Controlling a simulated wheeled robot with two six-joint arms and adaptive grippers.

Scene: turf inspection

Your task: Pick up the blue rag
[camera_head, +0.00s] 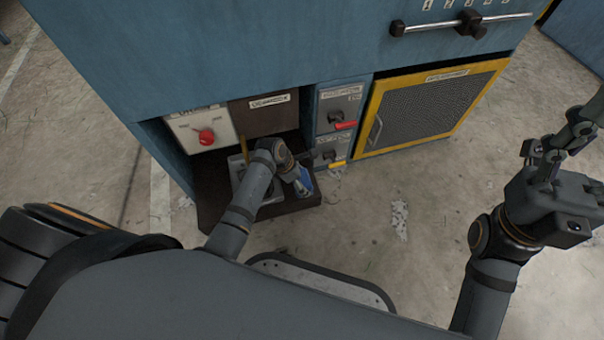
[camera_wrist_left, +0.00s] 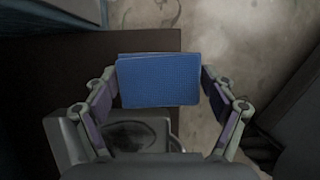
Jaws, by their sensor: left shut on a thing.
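The blue rag (camera_wrist_left: 158,80) shows in the left wrist view as a flat, folded rectangle between the fingertips. In the head view a small part of the blue rag (camera_head: 305,181) shows beside the left wrist, over the dark low shelf (camera_head: 222,200) of the blue cabinet. My left gripper (camera_wrist_left: 160,84) is shut on the rag. In the head view my left arm hides most of this gripper and part of the shelf. My right gripper (camera_head: 562,142) is raised at the right, far from the rag, with its fingers apart and nothing seen between them.
A grey tray (camera_wrist_left: 70,140) with a dark round recess lies on the shelf. The blue cabinet (camera_head: 230,55) has a red knob (camera_head: 206,137), small drawers and a yellow-framed mesh door (camera_head: 425,105). The concrete floor (camera_head: 370,240) is clear to the right.

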